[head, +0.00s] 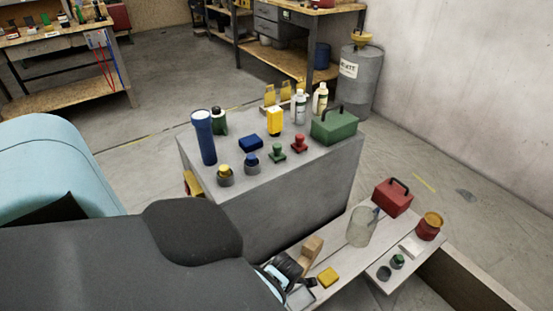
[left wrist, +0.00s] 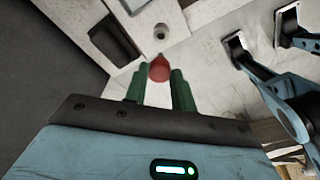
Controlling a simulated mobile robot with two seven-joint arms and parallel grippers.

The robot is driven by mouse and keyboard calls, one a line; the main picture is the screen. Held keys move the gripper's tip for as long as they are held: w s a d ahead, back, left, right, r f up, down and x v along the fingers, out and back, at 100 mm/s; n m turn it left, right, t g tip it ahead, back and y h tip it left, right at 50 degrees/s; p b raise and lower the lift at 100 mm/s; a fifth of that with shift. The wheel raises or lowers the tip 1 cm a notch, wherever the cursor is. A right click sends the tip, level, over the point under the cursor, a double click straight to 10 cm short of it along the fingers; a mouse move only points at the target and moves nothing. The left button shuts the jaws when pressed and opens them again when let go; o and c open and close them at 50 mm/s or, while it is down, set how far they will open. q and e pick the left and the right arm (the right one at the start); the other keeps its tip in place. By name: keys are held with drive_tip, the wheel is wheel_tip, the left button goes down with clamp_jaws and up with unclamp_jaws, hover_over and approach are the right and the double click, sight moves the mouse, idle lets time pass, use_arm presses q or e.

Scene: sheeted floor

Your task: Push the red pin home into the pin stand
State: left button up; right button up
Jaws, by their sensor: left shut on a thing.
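The red pin (left wrist: 159,69) is between the green fingers of my left gripper (left wrist: 158,86) in the left wrist view. The gripper is shut on it. Its narrow tip points toward a small round socket, which looks like the pin stand (left wrist: 161,31), on a pale surface. A small gap shows between tip and socket in the picture; their true distance is hard to tell. My right gripper (left wrist: 262,33) shows at the right of the left wrist view, its two pads wide apart and empty. In the head view my left arm hides the pin and the stand.
A dark rectangular tray (left wrist: 115,40) lies left of the socket. In the head view a low bench holds a yellow block (head: 328,277), a wooden piece (head: 312,249), a clear cylinder (head: 362,227) and a red box (head: 393,198). A grey cabinet (head: 290,207) with several items stands behind.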

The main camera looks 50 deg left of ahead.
idle(0.3)
use_arm(q)
drive_tip(key=shift+w, duration=0.1)
drive_tip(key=shift+d+f+b, duration=0.1)
drive_tip(key=shift+f+b, duration=0.25)
drive_tip(key=shift+f, duration=0.45)
wheel_tip(320, 180, down, 2)
drive_tip(key=shift+f+b, duration=0.25)
drive_tip(key=shift+b, duration=0.7)
drive_tip(key=shift+f+b, duration=0.7)
drive_tip(key=shift+f, duration=0.2)
drive_tip(key=shift+f, duration=0.1)
drive_tip(key=shift+f, duration=0.25)
